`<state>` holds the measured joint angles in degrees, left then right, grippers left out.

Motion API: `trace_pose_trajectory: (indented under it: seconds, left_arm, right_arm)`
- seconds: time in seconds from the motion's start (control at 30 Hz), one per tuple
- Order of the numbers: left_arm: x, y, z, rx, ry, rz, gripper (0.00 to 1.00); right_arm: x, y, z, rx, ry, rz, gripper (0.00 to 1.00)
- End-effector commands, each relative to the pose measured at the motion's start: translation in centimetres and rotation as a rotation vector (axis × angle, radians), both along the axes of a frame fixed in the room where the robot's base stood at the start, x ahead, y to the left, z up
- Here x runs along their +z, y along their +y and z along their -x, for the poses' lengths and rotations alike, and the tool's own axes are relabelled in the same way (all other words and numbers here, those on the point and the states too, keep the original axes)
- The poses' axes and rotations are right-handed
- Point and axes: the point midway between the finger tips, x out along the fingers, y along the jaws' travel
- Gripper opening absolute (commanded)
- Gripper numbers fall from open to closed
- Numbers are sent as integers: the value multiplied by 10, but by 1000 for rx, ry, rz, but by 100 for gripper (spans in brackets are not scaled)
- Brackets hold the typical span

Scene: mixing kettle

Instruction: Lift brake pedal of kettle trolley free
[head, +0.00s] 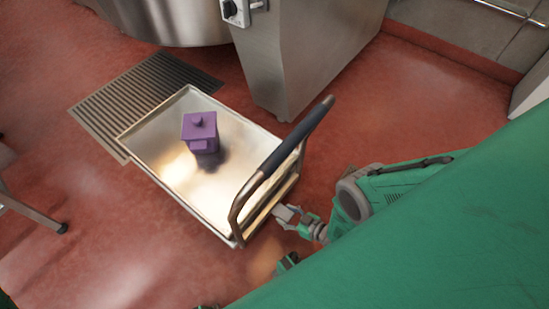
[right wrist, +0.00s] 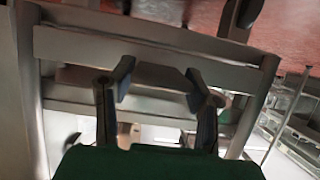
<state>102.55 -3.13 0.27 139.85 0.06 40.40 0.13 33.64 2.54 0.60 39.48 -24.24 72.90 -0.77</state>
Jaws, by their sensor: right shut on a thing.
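The kettle trolley (head: 165,131) is a low, shiny metal tray with a bent-tube push handle (head: 296,140) at its right end. My right gripper (head: 286,214) is low at the handle end of the trolley, outside the tray. In the right wrist view, its two dark fingers (right wrist: 160,82) stand apart with a flat grey piece, the brake pedal (right wrist: 158,78), between their tips. The gripper is shut on this pedal, just below a wide metal crossbar (right wrist: 150,45). The pedal is too small to make out clearly in the head view. My left gripper does not show.
A purple lidded block (head: 201,131) stands on the trolley tray. A steel machine housing (head: 295,55) stands behind the handle, and a floor grate (head: 150,85) lies beyond the tray. A metal leg (head: 35,213) is at the left. Red floor is free in front of the trolley.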

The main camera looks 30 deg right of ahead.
Motion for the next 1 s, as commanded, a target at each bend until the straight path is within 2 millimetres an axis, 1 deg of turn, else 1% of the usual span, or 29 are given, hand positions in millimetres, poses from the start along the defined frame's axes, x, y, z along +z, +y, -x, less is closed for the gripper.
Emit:
trace_pose_trajectory:
  seconds: [0.03,0.13,0.17,0.2,0.23,0.57,1.0]
  left_arm:
    - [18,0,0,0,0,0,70]
    - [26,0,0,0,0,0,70]
    - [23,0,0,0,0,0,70]
    - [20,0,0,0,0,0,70]
    - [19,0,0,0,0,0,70]
    - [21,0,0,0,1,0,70]
    - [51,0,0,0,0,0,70]
  right_arm:
    - [14,1,-4,1,45,18,15]
    - [14,1,-3,0,121,49,15]
    - [10,0,-2,-1,122,50,50]
    - [7,0,-2,-1,119,49,64]
    - [7,0,-2,-1,118,49,67]
    - [8,0,0,0,117,47,67]
    - [36,-17,41,0,117,49,67]
